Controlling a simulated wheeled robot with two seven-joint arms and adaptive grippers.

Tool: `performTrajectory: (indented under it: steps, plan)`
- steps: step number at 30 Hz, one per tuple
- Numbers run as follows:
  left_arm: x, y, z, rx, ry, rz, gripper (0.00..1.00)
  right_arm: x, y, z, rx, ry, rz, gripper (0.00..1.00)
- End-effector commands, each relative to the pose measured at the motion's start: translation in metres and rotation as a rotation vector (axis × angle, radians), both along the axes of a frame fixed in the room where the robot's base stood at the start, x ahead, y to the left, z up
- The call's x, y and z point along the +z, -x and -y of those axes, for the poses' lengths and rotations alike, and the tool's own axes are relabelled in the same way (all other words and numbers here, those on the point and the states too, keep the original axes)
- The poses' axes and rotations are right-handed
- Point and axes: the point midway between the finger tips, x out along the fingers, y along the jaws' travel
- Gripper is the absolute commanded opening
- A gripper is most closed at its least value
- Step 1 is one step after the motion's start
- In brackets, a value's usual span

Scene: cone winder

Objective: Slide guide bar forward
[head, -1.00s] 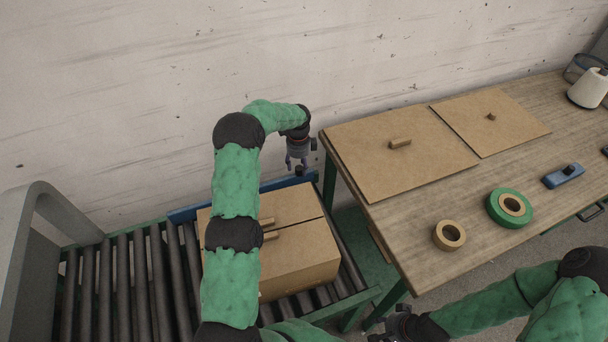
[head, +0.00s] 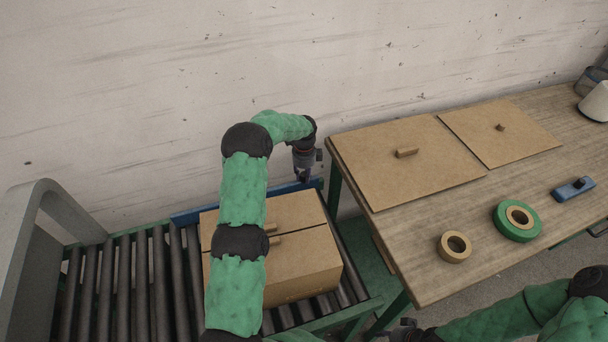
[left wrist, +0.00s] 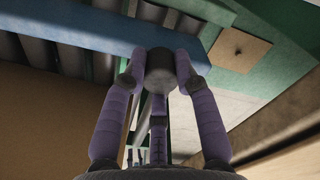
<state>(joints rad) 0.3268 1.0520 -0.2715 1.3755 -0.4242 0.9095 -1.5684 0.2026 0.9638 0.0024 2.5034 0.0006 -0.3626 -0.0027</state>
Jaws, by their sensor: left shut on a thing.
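The blue guide bar (head: 188,217) runs along the back edge of the roller conveyor, behind the cardboard box. It crosses the top left of the left wrist view (left wrist: 110,38). A dark round knob (left wrist: 158,70) sits at the bar's right end. My left gripper (head: 303,177) is at that end, its purple fingers shut around the knob in the left wrist view (left wrist: 160,75). In the head view the gripper hides the knob. My right gripper (head: 404,331) is at the bottom edge, mostly cut off; its fingers cannot be made out.
A closed cardboard box (head: 305,265) lies on the rollers (head: 125,280) in front of the bar, partly behind my left arm. A wooden table (head: 410,275) stands to the right with cardboard sheets, tape rolls and a blue tool (head: 573,189). A wall rises behind.

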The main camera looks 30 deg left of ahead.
Motion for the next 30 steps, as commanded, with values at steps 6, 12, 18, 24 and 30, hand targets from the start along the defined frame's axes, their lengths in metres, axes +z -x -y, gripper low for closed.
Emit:
performTrajectory:
  steps: [6,12,18,24,30]
  plan:
    - [0.001,0.022,0.024,-0.004,0.003,-0.009,0.0,0.007,0.0,0.0,0.0,0.0,0.0,0.4]
    - [0.0,0.04,0.045,-0.002,0.002,-0.01,0.0,0.012,0.0,0.0,0.0,0.0,0.0,0.4]
    - [-0.001,0.046,0.052,-0.002,0.002,-0.009,0.0,0.012,0.0,0.0,0.0,0.0,0.0,0.4]
    - [-0.002,0.046,0.052,-0.001,0.002,-0.01,0.0,0.012,0.0,0.0,0.0,0.0,0.0,0.4]
    - [-0.001,0.046,0.051,-0.001,0.002,-0.009,0.54,0.012,0.0,0.0,0.0,0.0,0.0,0.4]
